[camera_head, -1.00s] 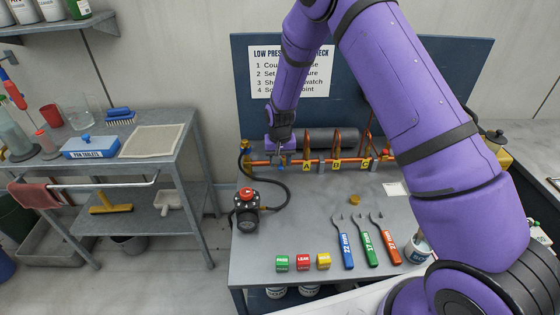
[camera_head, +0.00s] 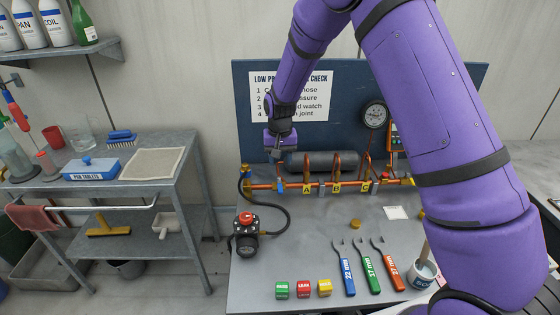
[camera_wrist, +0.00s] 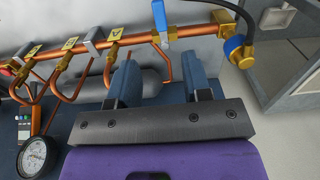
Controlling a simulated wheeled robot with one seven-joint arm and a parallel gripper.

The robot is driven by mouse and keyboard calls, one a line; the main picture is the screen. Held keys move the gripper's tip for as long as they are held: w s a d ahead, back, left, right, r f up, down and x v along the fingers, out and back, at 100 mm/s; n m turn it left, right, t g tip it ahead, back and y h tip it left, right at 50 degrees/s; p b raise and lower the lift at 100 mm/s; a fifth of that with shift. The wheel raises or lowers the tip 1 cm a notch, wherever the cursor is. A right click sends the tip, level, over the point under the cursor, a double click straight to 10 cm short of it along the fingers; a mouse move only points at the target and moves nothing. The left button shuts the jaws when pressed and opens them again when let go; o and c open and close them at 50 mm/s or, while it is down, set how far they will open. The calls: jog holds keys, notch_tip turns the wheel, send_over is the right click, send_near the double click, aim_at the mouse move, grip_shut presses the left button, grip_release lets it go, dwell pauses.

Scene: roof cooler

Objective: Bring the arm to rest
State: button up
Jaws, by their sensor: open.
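My purple arm reaches across the workbench from the right in the head view. My gripper (camera_head: 280,155) hangs above the left end of the copper pipe manifold (camera_head: 320,186), in front of the blue back panel. In the wrist view my gripper (camera_wrist: 160,85) shows two blue-grey fingers well apart with nothing held between them. The copper pipe and a blue-handled valve (camera_wrist: 160,18) lie beyond the fingertips, apart from them. The fingertips are small and hard to make out in the head view.
A black pump with a red top (camera_head: 246,235) joins the manifold by a black hose. Three wrenches (camera_head: 369,266) and three coloured blocks (camera_head: 303,289) lie along the bench front. A round gauge (camera_head: 376,115) is on the panel. A steel cart (camera_head: 182,140) stands left.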

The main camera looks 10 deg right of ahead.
jog(key=s+d+r+t, duration=0.1)
jog(key=s+d+r, duration=0.1)
jog(key=s+r, duration=0.45)
jog(key=s+d+r+t, duration=0.1)
jog(key=s+d+r, duration=0.2)
jog(key=r, duration=0.7)
jog(key=s+d+r+t, duration=0.1)
jog(key=s+d+r, duration=0.1)
jog(key=s+r, duration=0.45)
jog(key=s+d+r, duration=0.1)
jog(key=s+r, duration=0.1)
jog(key=s, duration=0.5)
jog(key=s+d+r+n+t, duration=0.1)
jog(key=s+d+r, duration=0.1)
jog(key=s, duration=0.6)
jog(key=s+d+r+n+t, duration=0.1)
jog(key=s+d+r, duration=0.1)
jog(key=s, duration=0.5)
jog(key=shift+v, duration=0.9)
